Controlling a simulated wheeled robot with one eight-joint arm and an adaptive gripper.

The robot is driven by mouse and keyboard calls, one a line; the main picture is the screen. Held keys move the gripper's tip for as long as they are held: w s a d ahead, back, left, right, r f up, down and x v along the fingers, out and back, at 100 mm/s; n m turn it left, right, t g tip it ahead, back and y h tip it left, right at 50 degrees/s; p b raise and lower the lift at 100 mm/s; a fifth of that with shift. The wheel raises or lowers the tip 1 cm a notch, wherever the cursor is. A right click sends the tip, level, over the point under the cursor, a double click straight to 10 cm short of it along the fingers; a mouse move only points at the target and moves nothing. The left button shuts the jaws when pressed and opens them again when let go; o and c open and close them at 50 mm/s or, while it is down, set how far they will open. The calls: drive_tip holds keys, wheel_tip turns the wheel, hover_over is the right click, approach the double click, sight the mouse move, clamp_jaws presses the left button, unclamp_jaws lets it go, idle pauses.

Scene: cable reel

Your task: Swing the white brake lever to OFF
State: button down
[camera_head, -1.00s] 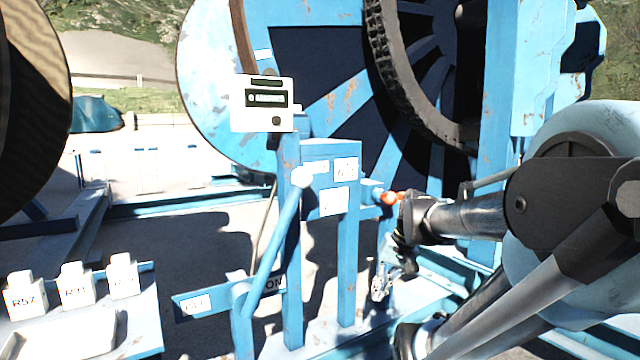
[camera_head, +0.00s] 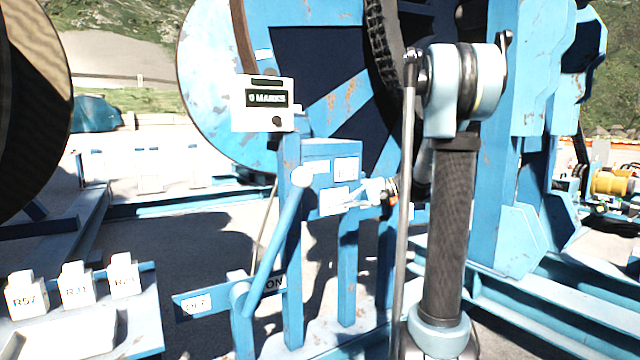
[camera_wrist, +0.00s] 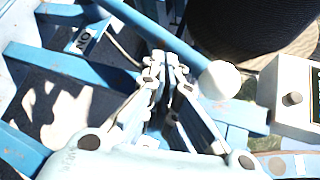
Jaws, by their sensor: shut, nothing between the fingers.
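The brake lever (camera_head: 272,245) is a pale blue bar with a white ball knob (camera_head: 302,176) at its upper end. It leans up to the right from its low pivot, on the side of the ON plate (camera_head: 274,283). A second plate (camera_head: 196,305) sits left of the pivot; its lettering is hard to read. My gripper (camera_head: 354,200) is shut and empty, to the right of the knob and apart from it. In the wrist view my fingertips (camera_wrist: 167,66) are close together, and the knob (camera_wrist: 219,80) lies to their right with the lever bar (camera_wrist: 158,28) running up-left.
A blue post frame (camera_head: 346,265) with white labels stands beside the lever. A white box with a dark display (camera_head: 265,103) is mounted above the knob. The big blue reel (camera_head: 215,80) stands behind. A bench with white blocks (camera_head: 77,285) is at the lower left.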

drive_tip(key=w+d+r+y, duration=0.1)
drive_tip(key=w+d+y, duration=0.1)
drive_tip(key=w, duration=0.4)
drive_tip(key=w+d+r+y, duration=0.2)
drive_tip(key=w+y, duration=0.1)
drive_tip(key=w, duration=0.4)
drive_tip(key=shift+d+r+n+g+y, duration=0.25)
drive_tip(key=shift+d+n+g+y, duration=0.05)
drive_tip(key=shift+d+g, duration=0.1)
drive_tip(key=shift+a, duration=0.15)
drive_tip(key=s+a+r, duration=0.2)
drive_tip(key=a, duration=1)
drive_tip(key=shift+s+a+r, duration=0.2)
drive_tip(key=shift+s, duration=0.15)
